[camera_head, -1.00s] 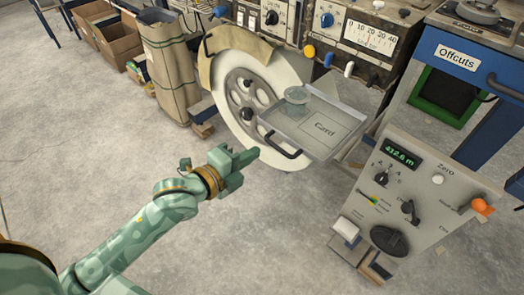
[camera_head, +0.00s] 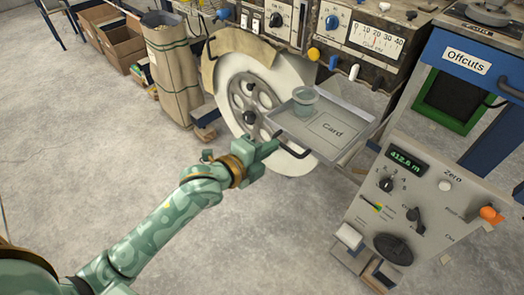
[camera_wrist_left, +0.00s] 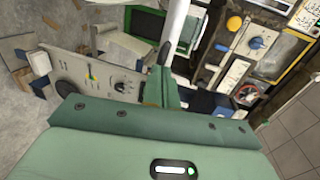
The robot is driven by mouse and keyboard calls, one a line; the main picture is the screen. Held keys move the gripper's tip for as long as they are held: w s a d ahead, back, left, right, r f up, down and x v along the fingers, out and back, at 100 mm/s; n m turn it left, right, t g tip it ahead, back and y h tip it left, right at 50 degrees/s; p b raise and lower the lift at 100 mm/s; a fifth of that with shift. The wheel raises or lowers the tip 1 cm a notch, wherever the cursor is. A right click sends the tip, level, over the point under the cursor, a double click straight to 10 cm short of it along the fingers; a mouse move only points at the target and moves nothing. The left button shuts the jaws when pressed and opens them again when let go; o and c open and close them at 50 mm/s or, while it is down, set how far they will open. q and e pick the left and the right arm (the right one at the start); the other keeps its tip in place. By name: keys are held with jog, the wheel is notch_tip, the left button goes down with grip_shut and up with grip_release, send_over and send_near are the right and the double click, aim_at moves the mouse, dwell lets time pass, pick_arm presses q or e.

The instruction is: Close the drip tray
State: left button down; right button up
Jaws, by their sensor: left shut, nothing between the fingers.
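The drip tray (camera_head: 352,149) is a flat light-grey tray marked "Card", sticking out from the machine front. A translucent round cup (camera_head: 304,100) stands on it near its far left corner. A dark bar handle (camera_head: 291,147) runs along its near left edge. My left gripper (camera_head: 272,148) is shut and empty, its fingertips at the handle and partly overlapping it. I cannot tell whether they touch it. In the left wrist view the shut fingers (camera_wrist_left: 161,88) show above the green gripper body, and the tray is hard to make out. My right gripper is not in view.
A large white wheel (camera_head: 240,84) stands behind and left of the tray. A control panel (camera_head: 415,200) with knobs and a "412.6 m" display stands at the right. A blue "Offcuts" unit (camera_head: 465,60) is behind it. The floor at the left front is clear.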

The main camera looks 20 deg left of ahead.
aim_at(312, 118)
pick_arm(q)
jog(key=r+x, duration=0.1)
jog(key=x, duration=0.4)
jog(key=r+x, duration=0.1)
jog(key=x, duration=0.4)
jog(key=r+x, duration=0.1)
jog(key=x, duration=0.4)
jog(key=shift+w+d, duration=0.35)
jog(key=shift+w, duration=0.15)
jog(key=shift+w+d+b, duration=0.15)
jog(key=shift+w+b, duration=0.2)
jog(key=shift+w, duration=0.2)
jog(key=shift+r, duration=0.3)
